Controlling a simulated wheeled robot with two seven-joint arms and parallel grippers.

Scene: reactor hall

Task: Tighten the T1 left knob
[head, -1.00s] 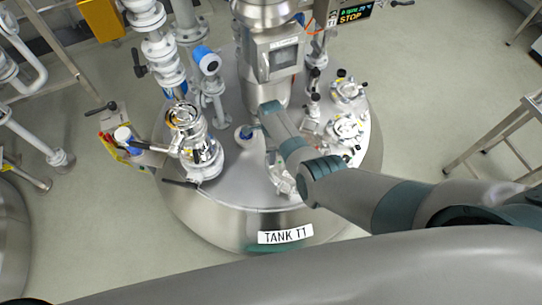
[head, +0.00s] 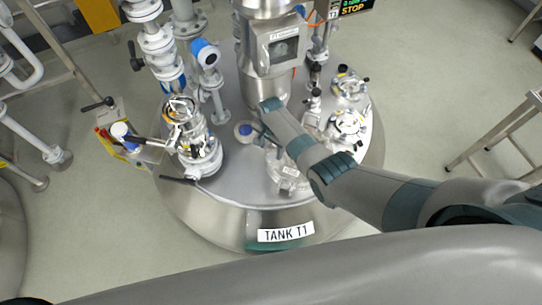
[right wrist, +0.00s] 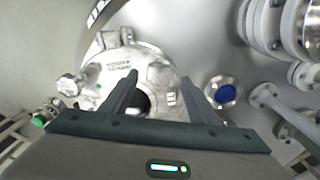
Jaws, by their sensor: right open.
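Tank T1 (head: 230,215) stands in front of me, labelled on its near side. A round metal cover (head: 288,172) sits on its top near the front; it fills the middle of the right wrist view (right wrist: 120,65). A silver knob (right wrist: 70,86) shows at the cover's left edge there, and metal lugs show around it. I cannot tell which one is the left knob. My right gripper (right wrist: 159,78) is open and empty, its two fingers over the cover with a lug between the tips. In the head view my right arm partly hides the cover. My left gripper is not in view.
A blue-capped nozzle (head: 245,130) stands beside the cover. A valve and sight glass assembly (head: 195,145) rises at the left, and a motor housing (head: 275,50) at the back. Clamped fittings (head: 348,125) stand at the right. A metal ladder (head: 500,140) is farther right.

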